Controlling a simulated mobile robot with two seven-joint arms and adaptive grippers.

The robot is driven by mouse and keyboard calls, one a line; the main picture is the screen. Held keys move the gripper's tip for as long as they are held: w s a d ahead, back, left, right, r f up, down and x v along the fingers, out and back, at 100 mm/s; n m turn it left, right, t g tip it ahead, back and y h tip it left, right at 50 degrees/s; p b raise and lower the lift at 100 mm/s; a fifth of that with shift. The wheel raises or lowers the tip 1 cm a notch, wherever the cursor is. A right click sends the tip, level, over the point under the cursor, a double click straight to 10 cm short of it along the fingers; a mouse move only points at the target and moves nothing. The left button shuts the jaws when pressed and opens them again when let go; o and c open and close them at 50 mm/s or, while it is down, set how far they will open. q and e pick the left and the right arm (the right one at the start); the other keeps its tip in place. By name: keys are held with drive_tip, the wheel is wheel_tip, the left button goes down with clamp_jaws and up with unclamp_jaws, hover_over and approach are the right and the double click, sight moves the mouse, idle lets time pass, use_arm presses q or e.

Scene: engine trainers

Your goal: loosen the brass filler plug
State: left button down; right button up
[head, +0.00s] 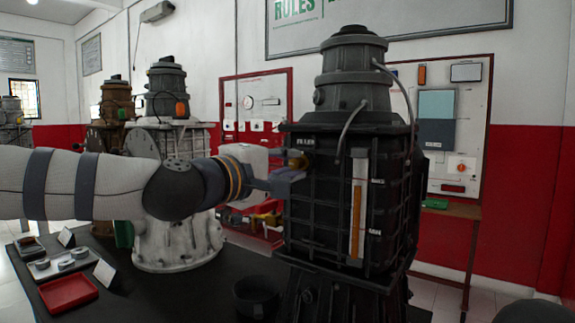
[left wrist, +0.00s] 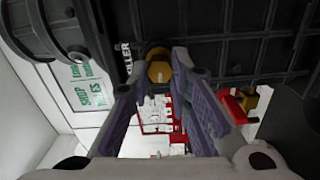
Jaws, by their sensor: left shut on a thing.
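The brass filler plug (head: 297,158) sits on the upper left of the black engine unit (head: 330,215), below a small white filler label (head: 306,141). My left gripper (head: 288,178) reaches in from the left and is shut on the plug. In the left wrist view the plug's round brass head (left wrist: 159,70) lies between the two fingertips (left wrist: 158,68), against the dark ribbed casing. The fingers hide part of the plug in the head view. My right gripper does not show.
A sight gauge (head: 357,205) with orange fluid runs up the unit's front. A black bowl (head: 257,300) stands on the dark table (head: 185,300) at its foot. A red tray (head: 67,292) lies front left. A pale engine unit (head: 175,235) stands behind my left arm.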

use_arm(q)
drive_tip(key=shift+n, duration=0.6)
drive_tip(key=c, duration=1.5)
unclamp_jaws()
drive_tip(key=v, duration=1.2)
